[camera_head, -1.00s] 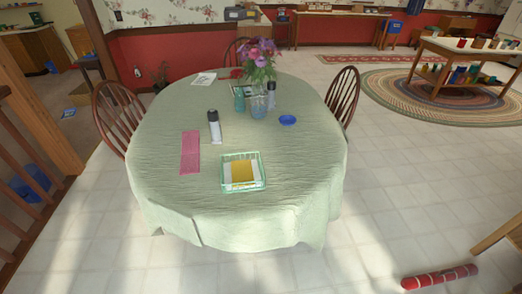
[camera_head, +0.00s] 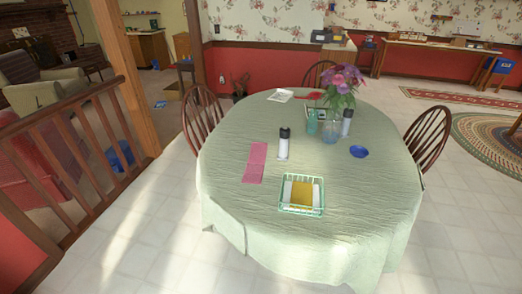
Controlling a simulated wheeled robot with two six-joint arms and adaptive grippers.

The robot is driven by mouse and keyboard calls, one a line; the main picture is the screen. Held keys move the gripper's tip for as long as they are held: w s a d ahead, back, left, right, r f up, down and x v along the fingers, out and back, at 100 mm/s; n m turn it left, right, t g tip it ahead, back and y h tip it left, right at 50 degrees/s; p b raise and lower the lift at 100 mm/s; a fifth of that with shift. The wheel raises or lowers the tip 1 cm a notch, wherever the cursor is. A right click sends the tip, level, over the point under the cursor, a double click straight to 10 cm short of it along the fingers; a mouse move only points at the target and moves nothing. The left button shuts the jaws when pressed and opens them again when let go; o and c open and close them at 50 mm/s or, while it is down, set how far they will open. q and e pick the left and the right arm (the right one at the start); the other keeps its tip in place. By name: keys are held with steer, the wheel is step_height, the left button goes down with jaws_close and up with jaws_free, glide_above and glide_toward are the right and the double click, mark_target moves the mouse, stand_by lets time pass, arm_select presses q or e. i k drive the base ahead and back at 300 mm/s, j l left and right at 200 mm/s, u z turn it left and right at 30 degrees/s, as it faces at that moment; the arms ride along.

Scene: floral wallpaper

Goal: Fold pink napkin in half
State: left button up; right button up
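The pink napkin (camera_head: 255,163) lies flat on the left part of the table with the green tablecloth (camera_head: 223,165). It shows as a long narrow strip, its long side running away from me. I cannot tell from here whether it is one layer or more. Nothing rests on it. Neither of my grippers is in view.
A dark-capped bottle (camera_head: 284,144) stands right of the napkin. A green basket (camera_head: 301,208) with yellow and white contents sits nearer. A blue dish (camera_head: 359,152) and a flower vase (camera_head: 331,130) stand farther right. Chairs flank the table; a wooden railing (camera_head: 85,160) is at left.

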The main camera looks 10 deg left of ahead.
mark_target(259, 151)
steer(key=j+z, duration=0.1)
steer(key=z, duration=0.8)
steer(key=j+z, duration=0.25)
steer(key=j, duration=0.2)
steer(key=j+z, duration=0.25)
steer(key=j, duration=0.15)
steer(key=k+j+z, duration=0.1)
steer(key=j+z, duration=0.15)
steer(key=j, duration=0.15)
steer(key=k+j+z, duration=0.15)
steer(key=j+z, duration=0.15)
steer(key=k+j+z, duration=0.25)
steer(key=j, duration=0.25)
steer(key=j+z, duration=0.25)
steer(key=k+j, duration=0.05)
steer(key=j, duration=0.05)
